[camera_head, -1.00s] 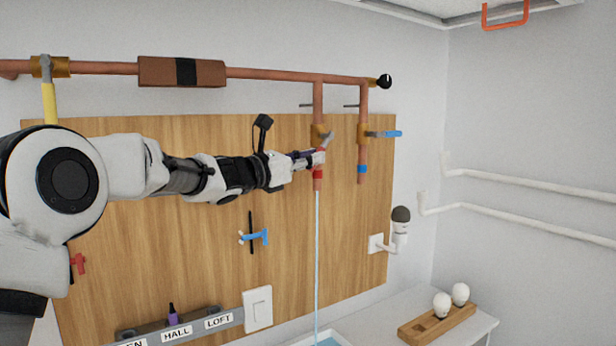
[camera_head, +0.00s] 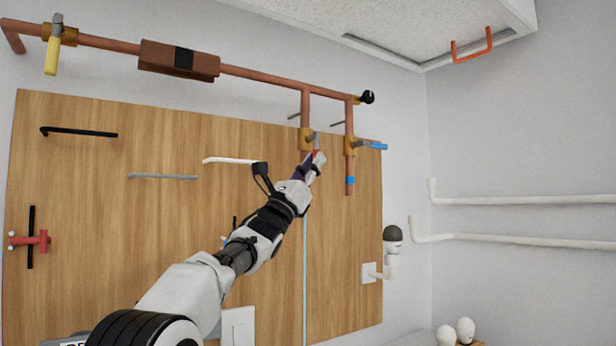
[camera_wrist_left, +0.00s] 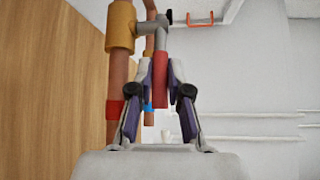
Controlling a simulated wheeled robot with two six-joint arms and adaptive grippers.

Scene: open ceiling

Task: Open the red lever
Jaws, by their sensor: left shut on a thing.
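The red lever (camera_wrist_left: 160,82) hangs from a grey stem on the brass valve (camera_wrist_left: 121,25) in the left wrist view. It points down beside the copper pipe, roughly along it. My left gripper (camera_wrist_left: 156,92) is shut around the lever, with a finger on each side. In the head view my left gripper (camera_head: 315,165) is at the left drop pipe, just below its brass valve (camera_head: 305,139), and hides most of the lever. A thin pale-blue stream (camera_head: 304,270) runs down below this pipe. My right gripper is not in view.
A blue lever (camera_head: 376,146) sticks out right from the neighbouring valve, close to my gripper. A yellow lever (camera_head: 51,55) hangs at the far left of the copper main pipe (camera_head: 270,77). A wooden panel (camera_head: 100,215) stands behind my arm. Space to the right is free.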

